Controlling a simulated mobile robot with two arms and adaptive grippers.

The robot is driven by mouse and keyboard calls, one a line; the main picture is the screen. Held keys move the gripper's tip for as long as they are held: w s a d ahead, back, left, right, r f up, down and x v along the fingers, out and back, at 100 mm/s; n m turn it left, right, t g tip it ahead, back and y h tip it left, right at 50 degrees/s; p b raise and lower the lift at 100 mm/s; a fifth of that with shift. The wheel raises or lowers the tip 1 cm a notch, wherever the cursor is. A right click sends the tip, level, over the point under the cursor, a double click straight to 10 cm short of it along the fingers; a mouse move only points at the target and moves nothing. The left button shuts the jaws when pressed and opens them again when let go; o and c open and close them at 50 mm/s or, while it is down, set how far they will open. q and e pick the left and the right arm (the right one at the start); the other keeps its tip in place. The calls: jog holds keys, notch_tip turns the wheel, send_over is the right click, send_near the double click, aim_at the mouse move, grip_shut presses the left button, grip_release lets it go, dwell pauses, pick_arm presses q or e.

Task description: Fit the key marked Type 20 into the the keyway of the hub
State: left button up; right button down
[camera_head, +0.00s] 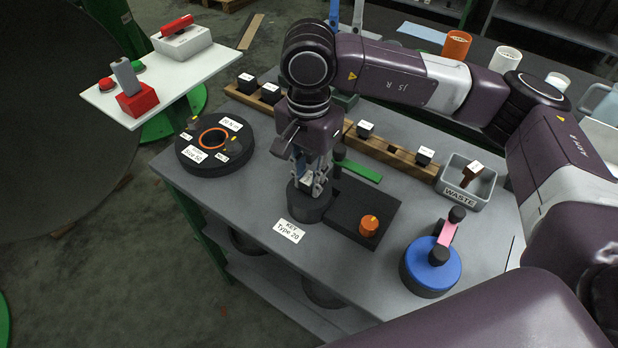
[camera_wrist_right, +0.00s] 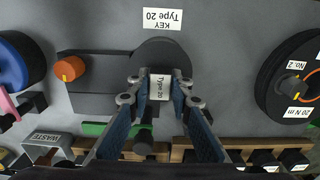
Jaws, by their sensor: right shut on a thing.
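My right gripper (camera_head: 318,188) points down and is shut on a small key with a white label; the wrist view shows the key (camera_wrist_right: 160,87) between the fingertips (camera_wrist_right: 160,95), its label reading "Type 20". The key is at the top of a dark round block (camera_head: 310,208), apparently the hub, also in the wrist view (camera_wrist_right: 160,52). I cannot tell whether the key touches it or sits in it. The keyway is hidden by the key and fingers. My left gripper is not in view.
A "KEY Type 20" card (camera_head: 289,230) lies beside the block. A dark plate with an orange knob (camera_head: 369,225), a wooden rack (camera_head: 400,155) of labelled blocks, a grey WASTE bin (camera_head: 462,199), a blue disc (camera_head: 432,268) and a dark labelled disc (camera_head: 200,168) stand around it.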

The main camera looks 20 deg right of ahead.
aim_at(309, 178)
jog(key=shift+r+p, duration=0.6)
jog(key=shift+r, duration=1.25)
pick_arm(q)
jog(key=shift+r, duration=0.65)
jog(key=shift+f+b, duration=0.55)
jog(key=shift+b, duration=0.05)
pick_arm(e)
jog(key=shift+f, duration=0.1)
pick_arm(q)
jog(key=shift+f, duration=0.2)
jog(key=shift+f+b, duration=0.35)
jog(key=shift+b, duration=0.15)
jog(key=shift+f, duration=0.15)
pick_arm(e)
jog(key=shift+f, duration=0.1)
pick_arm(q)
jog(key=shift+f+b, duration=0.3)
jog(key=shift+b, duration=0.15)
pick_arm(e)
jog(key=shift+f, duration=0.3)
jog(key=shift+f+b, duration=0.35)
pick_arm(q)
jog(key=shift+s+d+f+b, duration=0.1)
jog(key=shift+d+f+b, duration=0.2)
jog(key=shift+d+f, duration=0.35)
pick_arm(e)
jog(key=shift+f, duration=0.3)
